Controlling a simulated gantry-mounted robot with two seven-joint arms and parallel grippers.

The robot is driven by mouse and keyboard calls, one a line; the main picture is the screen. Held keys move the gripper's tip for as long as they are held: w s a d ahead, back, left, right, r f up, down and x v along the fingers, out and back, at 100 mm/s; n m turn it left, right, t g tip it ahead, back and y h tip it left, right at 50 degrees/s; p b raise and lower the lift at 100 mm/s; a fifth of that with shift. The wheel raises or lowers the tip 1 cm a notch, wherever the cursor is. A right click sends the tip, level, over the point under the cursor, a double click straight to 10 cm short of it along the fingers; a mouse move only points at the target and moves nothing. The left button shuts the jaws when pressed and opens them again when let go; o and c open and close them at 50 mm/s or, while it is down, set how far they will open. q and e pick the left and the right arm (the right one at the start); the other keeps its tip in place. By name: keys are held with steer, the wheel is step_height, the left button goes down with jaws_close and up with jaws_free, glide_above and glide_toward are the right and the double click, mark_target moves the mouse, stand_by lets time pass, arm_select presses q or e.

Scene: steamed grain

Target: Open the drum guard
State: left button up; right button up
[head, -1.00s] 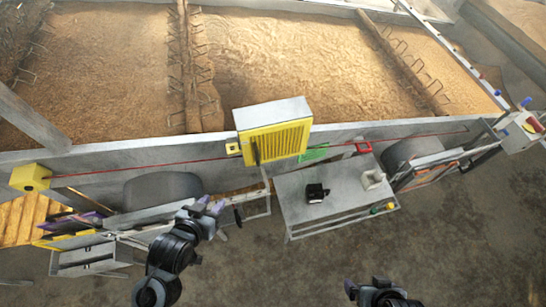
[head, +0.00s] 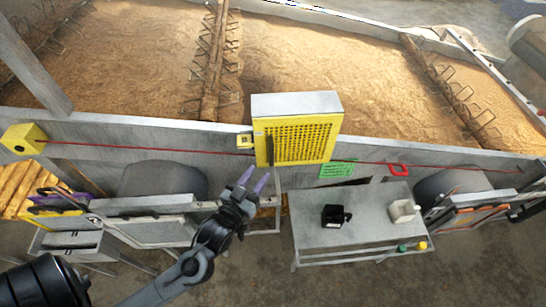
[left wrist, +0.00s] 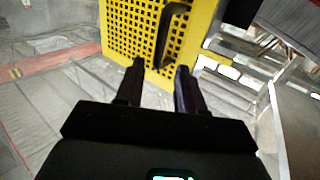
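The drum guard (head: 303,141) is a yellow perforated panel on a grey box, mounted on the long trough wall. It appears closed. A dark upright handle (head: 269,148) stands at its left side. My left gripper (head: 254,180) is below and slightly left of the guard, its purple-tipped fingers pointing up toward it. In the left wrist view the two fingers (left wrist: 160,68) are apart with nothing between them. The black handle (left wrist: 172,32) on the yellow guard (left wrist: 125,28) shows ahead of them, slightly right of the gap. My right gripper is out of view.
A red cable (head: 150,149) runs along the wall from a yellow box (head: 22,139). A grey table (head: 345,224) at the right carries a black item (head: 335,215) and a white holder (head: 403,210). A grey frame (head: 150,228) stands left of my gripper.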

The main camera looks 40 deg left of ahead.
mark_target(270, 157)
arm_select(q)
steer(key=x, duration=0.9)
steer(key=shift+d+p, duration=0.1)
steer(key=shift+p, duration=0.3)
jaws_close()
